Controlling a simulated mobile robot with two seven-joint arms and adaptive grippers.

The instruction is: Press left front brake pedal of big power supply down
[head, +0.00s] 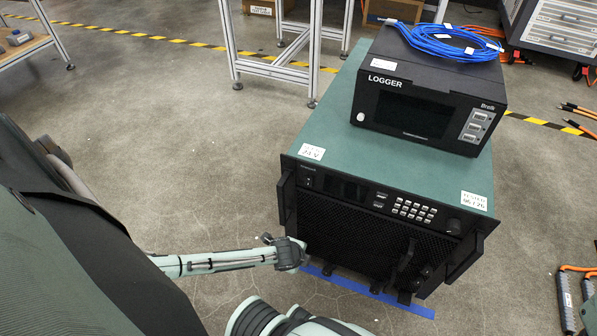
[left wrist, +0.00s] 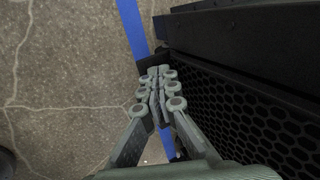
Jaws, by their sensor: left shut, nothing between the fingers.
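The big power supply (head: 375,235) stands on the floor with a green top and a black perforated front. Its perforated front (left wrist: 255,110) fills the right of the left wrist view. My left gripper (head: 290,254) is at the lower left corner of this front. In the left wrist view the gripper (left wrist: 157,74) is shut and empty, its fingers together beside the front. The left front brake pedal cannot be made out; the gripper and the cabinet edge cover that corner. Dark foot-like parts (head: 405,297) show under the right front. My right gripper is not in view.
A black logger (head: 420,105) with a coiled blue cable (head: 445,40) sits on the power supply. Blue tape (head: 360,288) runs along the floor below the front; it also shows in the left wrist view (left wrist: 131,28). Front handles (head: 288,200) stick out. Bare floor lies left.

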